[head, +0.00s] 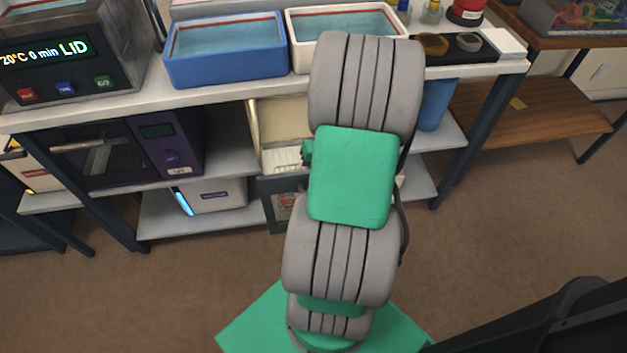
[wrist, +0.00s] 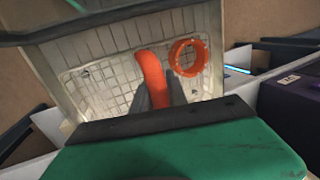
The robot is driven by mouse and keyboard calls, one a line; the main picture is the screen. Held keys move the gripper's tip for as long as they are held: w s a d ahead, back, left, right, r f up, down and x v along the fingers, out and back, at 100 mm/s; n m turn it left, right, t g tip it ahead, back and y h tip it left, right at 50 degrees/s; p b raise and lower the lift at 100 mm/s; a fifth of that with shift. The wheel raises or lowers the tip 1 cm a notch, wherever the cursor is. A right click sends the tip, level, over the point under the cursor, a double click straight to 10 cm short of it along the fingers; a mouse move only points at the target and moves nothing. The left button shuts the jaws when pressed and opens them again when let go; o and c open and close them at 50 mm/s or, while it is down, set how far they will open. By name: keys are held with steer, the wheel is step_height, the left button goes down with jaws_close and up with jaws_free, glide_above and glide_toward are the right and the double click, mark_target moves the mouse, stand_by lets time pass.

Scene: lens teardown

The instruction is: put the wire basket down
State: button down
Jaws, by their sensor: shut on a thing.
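My gripper (wrist: 156,92) is shut on an orange curved piece (wrist: 150,64), which looks like the handle of the wire basket (wrist: 104,94). The basket shows as a pale wire grid below and around the fingers, within a cream box-like tub (wrist: 92,52). An orange ring (wrist: 188,57) is inside, to the right of the fingers. I cannot tell whether the basket touches the surface under it. In the head view my arm hides the gripper. Part of a cream box (head: 280,115) shows left of the arm, with a pale grid (head: 284,158) beneath.
A blue tray (head: 226,62) and a cream tray (head: 300,55) with bluish insides stand on the bench top. A lidded machine (head: 60,65) stands at left. A purple oven (head: 130,150) is on the shelf below. A blue bin (head: 434,104) is right of my arm.

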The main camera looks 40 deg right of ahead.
steer(key=c, duration=1.3)
jaws_free()
steer(key=p+v, duration=0.3)
steer(key=v, duration=0.9)
steer(key=shift+p, duration=0.35)
